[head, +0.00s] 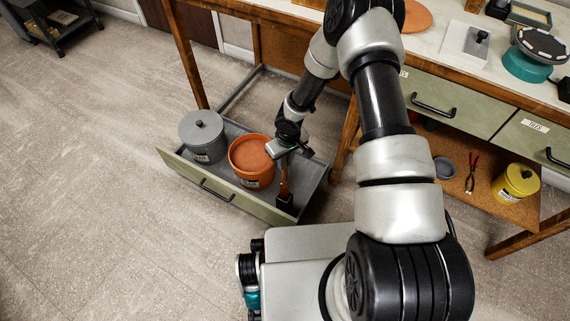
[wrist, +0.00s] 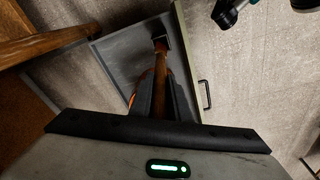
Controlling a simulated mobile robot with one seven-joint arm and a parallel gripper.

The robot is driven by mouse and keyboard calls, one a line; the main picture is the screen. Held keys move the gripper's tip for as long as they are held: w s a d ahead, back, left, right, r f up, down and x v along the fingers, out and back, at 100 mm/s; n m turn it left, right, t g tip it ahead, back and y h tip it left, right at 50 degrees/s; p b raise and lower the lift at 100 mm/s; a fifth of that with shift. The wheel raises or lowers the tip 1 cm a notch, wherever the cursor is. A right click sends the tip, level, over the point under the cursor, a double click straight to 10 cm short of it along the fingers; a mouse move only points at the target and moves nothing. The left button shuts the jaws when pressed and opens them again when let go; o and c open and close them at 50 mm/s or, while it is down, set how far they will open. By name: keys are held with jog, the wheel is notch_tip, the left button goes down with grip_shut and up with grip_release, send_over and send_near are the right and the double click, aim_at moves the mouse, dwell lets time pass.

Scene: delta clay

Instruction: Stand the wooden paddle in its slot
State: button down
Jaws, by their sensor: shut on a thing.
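The wooden paddle (head: 284,178) is brown and stands roughly upright at the right end of the open drawer. My gripper (head: 287,152) is shut on its upper part. In the wrist view the paddle's shaft (wrist: 164,68) runs away between the dark fingers (wrist: 164,105). Its far end meets a small black slot holder (head: 285,203) in the drawer's front right corner, which also shows in the wrist view (wrist: 158,37). The lower end appears to be at or in the holder's mouth; I cannot tell how deep.
The open drawer (head: 240,203) also holds an orange tub (head: 252,177) close left of the paddle and a grey lidded canister (head: 203,155). The workbench's wooden leg (head: 345,140) stands right of the drawer. A yellow tin (head: 516,184) sits on the lower shelf.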

jog(key=b, duration=0.4)
send_over(285, 178)
jog(key=shift+w+f, duration=0.2)
jog(key=shift+f, duration=1.05)
jog(key=shift+w+f, duration=0.15)
jog(key=shift+f, duration=4.35)
jog(key=c, duration=1.6)
grip_release()
jog(key=shift+p, duration=0.3)
notch_tip(285, 178, up, 7)
jog(key=p, duration=0.4)
